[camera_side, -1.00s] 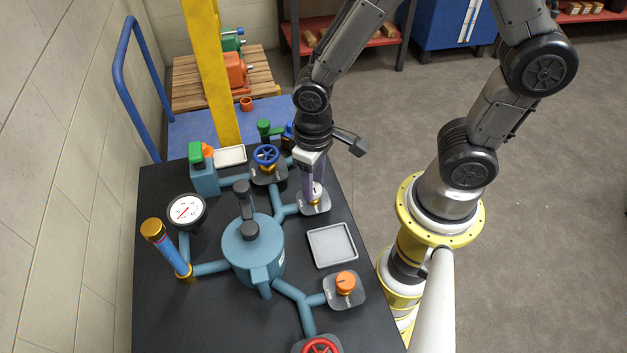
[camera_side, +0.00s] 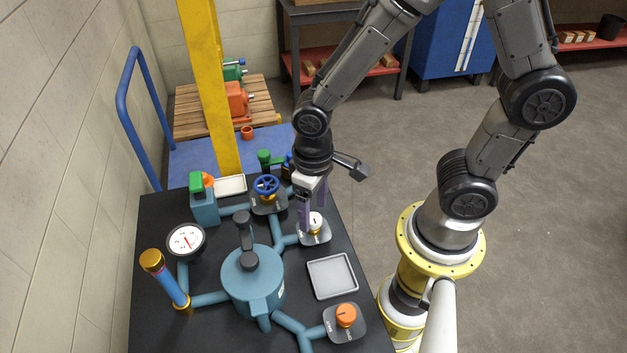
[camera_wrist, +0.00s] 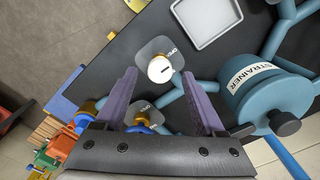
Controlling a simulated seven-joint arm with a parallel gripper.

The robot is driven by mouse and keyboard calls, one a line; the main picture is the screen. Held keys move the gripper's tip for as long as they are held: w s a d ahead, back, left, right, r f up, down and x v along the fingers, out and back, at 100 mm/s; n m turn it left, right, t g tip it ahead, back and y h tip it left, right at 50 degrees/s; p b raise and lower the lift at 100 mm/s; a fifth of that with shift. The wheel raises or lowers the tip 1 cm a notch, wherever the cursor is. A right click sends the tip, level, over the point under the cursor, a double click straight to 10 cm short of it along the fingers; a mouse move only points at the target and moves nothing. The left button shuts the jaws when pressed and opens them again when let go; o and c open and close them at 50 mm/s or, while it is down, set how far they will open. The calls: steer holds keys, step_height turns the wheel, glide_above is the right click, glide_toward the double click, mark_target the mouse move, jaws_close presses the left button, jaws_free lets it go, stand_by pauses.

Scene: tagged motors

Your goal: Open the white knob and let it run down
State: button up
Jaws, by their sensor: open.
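The white knob (camera_side: 315,220) sits on a brass stem over a grey plate at the right of the black bench.
A blue handwheel (camera_side: 266,185) is behind the knob and an orange knob (camera_side: 346,315) in front. An empty grey tray (camera_side: 332,276) lies between the white and orange knobs. The blue strainer vessel (camera_side: 252,280) with a dark handle stands to the left.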

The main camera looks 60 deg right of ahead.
mark_target(314, 217)
step_height(314, 217, up, 12)
steer(key=shift+r, duration=0.2)
stand_by(0.4)
steer(key=s+d+r+t, duration=0.5)
steer(key=s+d+r, duration=0.1)
steer(key=s+d, duration=0.1)
steer(key=shift+s+d+r+t, duration=0.15)
steer(key=shift+d+r+t, duration=0.15)
steer(key=shift+d, duration=0.25)
stand_by(1.5)
